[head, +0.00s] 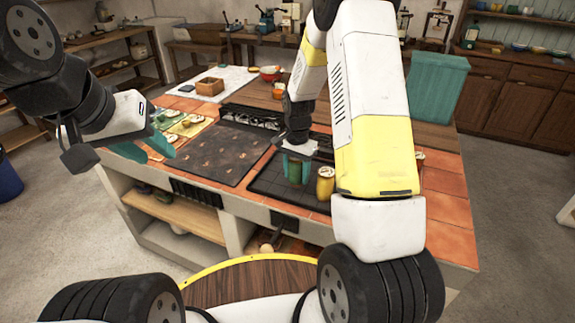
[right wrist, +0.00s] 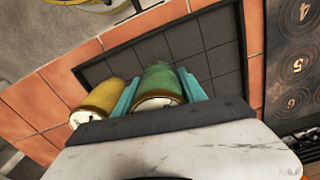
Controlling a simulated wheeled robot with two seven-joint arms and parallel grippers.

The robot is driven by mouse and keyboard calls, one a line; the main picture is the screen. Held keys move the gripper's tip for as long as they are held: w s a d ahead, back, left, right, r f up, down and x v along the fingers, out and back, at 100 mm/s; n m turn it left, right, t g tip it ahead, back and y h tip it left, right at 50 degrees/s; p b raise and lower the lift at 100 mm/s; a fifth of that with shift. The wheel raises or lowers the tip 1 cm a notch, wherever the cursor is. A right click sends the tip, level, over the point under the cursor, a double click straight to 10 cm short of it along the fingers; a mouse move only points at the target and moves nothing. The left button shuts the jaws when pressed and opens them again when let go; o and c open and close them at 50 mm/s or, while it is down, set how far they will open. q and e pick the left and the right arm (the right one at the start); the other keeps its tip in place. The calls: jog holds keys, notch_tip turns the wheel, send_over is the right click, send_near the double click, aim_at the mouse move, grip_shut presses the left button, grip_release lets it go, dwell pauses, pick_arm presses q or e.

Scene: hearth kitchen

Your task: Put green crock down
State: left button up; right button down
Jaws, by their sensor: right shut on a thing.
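The green crock (head: 295,172) is between the teal fingers of my right gripper (head: 297,168), which is shut on it. It is over the dark gridded tray (head: 262,188) on the island; I cannot tell whether its base touches the tray. In the right wrist view the green crock (right wrist: 161,82) sits between both fingers, its pale lid towards the camera. A yellow crock (head: 325,184) stands close to its right in the head view, and to its left in the wrist view (right wrist: 102,97). My left gripper (head: 144,147) is open and empty at the island's left.
The dark gridded tray has bare room left of the crocks. A dark numbered panel (head: 216,152) lies left of it. Yellow and green mats with small dishes (head: 190,121), a wooden box (head: 209,87) and a teal bin (head: 437,85) are further back.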

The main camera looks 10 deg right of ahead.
jog(key=shift+f, duration=1.4)
jog(key=shift+f, duration=0.1)
jog(key=c, duration=0.7)
grip_release()
jog(key=shift+o, duration=0.2)
notch_tip(320, 180, up, 12)
notch_tip(320, 180, up, 9)
jog(key=n+t, duration=0.2)
send_over(296, 180)
jog(key=s, duration=0.2)
jog(key=s+r+n+t+y, duration=0.1)
jog(key=s+r, duration=0.4)
jog(key=s, duration=0.5)
jog(key=s+a+r+n+t+y, duration=0.1)
jog(key=s+r+n+t, duration=0.2)
jog(key=s+r+n, duration=0.3)
jog(key=s, duration=0.3)
jog(key=shift+s+a+r, duration=0.2)
jog(key=shift+s+a, duration=0.1)
jog(key=shift+s, duration=0.05)
